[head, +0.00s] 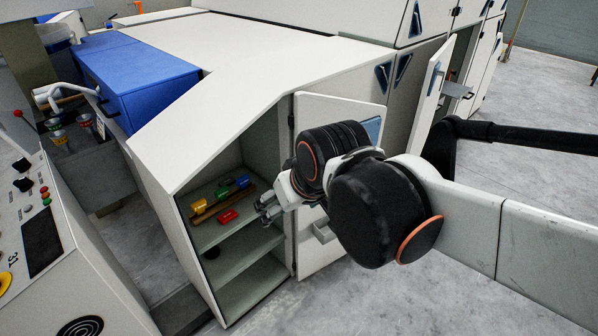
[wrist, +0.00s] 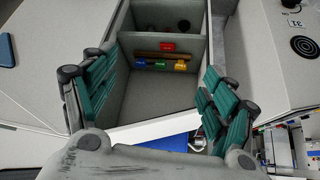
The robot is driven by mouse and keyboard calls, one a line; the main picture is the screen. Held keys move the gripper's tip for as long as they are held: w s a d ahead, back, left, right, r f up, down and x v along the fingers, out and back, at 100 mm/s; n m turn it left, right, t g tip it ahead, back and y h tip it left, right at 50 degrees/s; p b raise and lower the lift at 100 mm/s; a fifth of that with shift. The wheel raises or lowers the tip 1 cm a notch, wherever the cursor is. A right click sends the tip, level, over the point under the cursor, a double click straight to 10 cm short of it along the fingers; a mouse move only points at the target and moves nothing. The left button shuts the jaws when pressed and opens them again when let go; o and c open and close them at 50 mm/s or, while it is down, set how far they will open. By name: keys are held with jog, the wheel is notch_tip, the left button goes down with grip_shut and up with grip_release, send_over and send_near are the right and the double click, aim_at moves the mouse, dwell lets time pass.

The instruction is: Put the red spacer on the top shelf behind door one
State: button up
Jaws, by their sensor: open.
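The red spacer (head: 228,216) lies on the top shelf (head: 207,236) of an open cabinet, near the shelf's front edge. It also shows in the wrist view (wrist: 167,46), apart from the fingers. The cabinet door (head: 310,258) stands open on the right, partly hidden by my arm; I cannot read a number on it. My gripper (head: 266,206) is at the cabinet opening, just right of the spacer. In the wrist view my gripper (wrist: 150,80) has its green-padded fingers wide apart with nothing between them.
Behind the spacer are a brown strip (head: 222,206) and yellow (head: 199,206), green (head: 222,193) and blue (head: 243,181) pieces. A dark round thing (head: 211,252) sits on a lower shelf. A control panel (head: 40,228) stands left. Another open door (head: 432,85) is further right.

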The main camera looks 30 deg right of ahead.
jog(key=shift+t, duration=0.3)
jog(key=s, duration=0.5)
jog(key=shift+s+d+f, duration=0.1)
jog(key=shift+d+f, duration=0.1)
